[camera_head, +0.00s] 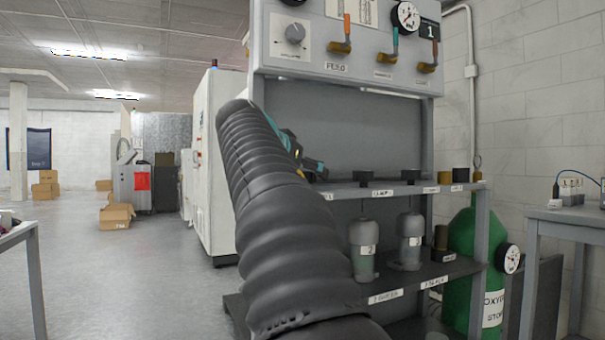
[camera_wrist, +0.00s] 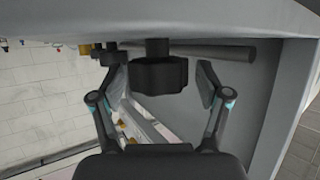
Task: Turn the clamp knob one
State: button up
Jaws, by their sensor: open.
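A black, ridged clamp knob (camera_wrist: 158,75) on a short dark stem is in the middle of the wrist view, joined to a grey surface along the top edge. My gripper (camera_wrist: 160,80) is open, with one finger on each side of the knob. A gap shows on both sides, and the fingers appear not to touch it. In the head view, my gripper (camera_head: 308,165) is mostly hidden behind my dark arm, at the left end of the shelf. Dark knobs (camera_head: 366,178) stand on this shelf; I cannot tell which one is between the fingers.
The grey panel (camera_head: 345,75) above carries a dial, gauge and brass taps. Capped jars (camera_head: 364,240) stand on the lower shelf (camera_head: 440,270). A green oxygen cylinder (camera_head: 462,235) stands at right, near a table (camera_head: 570,217). The floor (camera_head: 130,270) at left is largely clear.

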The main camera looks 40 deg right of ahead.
jog(key=shift+a, duration=0.1)
jog(key=c, duration=1.2)
jog(key=shift+n+t, duration=0.4)
jog(key=shift+t, duration=0.1)
jog(key=n+t+y, duration=0.2)
jog(key=n+t, duration=0.1)
jog(key=shift+s+r, duration=0.1)
jog(key=shift+r, duration=0.1)
jog(key=shift+n+t+y+p, duration=0.5)
jog(key=shift+n+t+y, duration=0.4)
jog(key=shift+n, duration=0.2)
jog(key=shift+w+f+n+t+y, duration=0.1)
jog(key=shift+w+n+t+y, duration=0.1)
jog(key=shift+n+t+y, duration=0.1)
jog(key=o, duration=1.2)
